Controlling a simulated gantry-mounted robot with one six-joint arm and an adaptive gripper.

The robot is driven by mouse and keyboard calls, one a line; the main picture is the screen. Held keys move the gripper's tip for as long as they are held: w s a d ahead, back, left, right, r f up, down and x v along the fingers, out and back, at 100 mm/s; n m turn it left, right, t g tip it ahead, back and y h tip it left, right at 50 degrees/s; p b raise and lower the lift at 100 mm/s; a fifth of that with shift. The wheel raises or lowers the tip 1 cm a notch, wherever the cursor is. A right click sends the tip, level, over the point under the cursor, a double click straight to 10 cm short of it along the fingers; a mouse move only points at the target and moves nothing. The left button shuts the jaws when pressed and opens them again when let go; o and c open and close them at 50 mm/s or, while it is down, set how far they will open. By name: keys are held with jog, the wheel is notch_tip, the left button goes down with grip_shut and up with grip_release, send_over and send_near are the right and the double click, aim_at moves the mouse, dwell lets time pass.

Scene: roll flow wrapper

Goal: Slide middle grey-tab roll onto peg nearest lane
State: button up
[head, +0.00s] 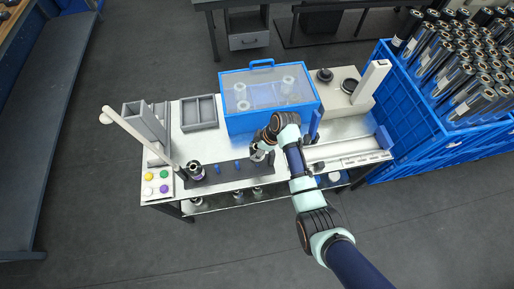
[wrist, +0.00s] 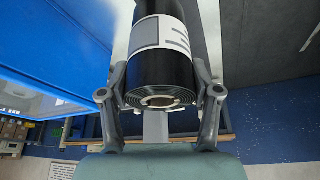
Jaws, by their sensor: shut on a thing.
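In the wrist view my gripper (wrist: 160,94) is shut on a black roll (wrist: 158,68), one finger on each side. The roll has a white label with a grey patch (wrist: 146,33), and its hollow core end faces the camera. In the head view my gripper (head: 262,152) is over the bench in front of the blue-framed clear box; my arm and gripper hide most of the held roll. A dark strip (head: 205,181) along the bench's front carries small blue pegs (head: 218,168) (head: 237,164). Another dark roll (head: 195,170) stands upright at the strip's left end.
The blue-framed box (head: 228,80) stands behind my gripper. A pale lane-like channel (head: 350,153) is to the right. A grey bin (head: 199,126), a post (head: 130,133) and a button panel (head: 151,197) are left. Several rolls sit below the bench; a blue crate (head: 412,112) of rolls is at right.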

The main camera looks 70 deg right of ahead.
jog(key=shift+f+b, duration=2)
jog(key=shift+f, duration=0.65)
jog(key=o, duration=1.5)
jog(key=shift+r, duration=0.1)
jog(key=v, duration=1.2)
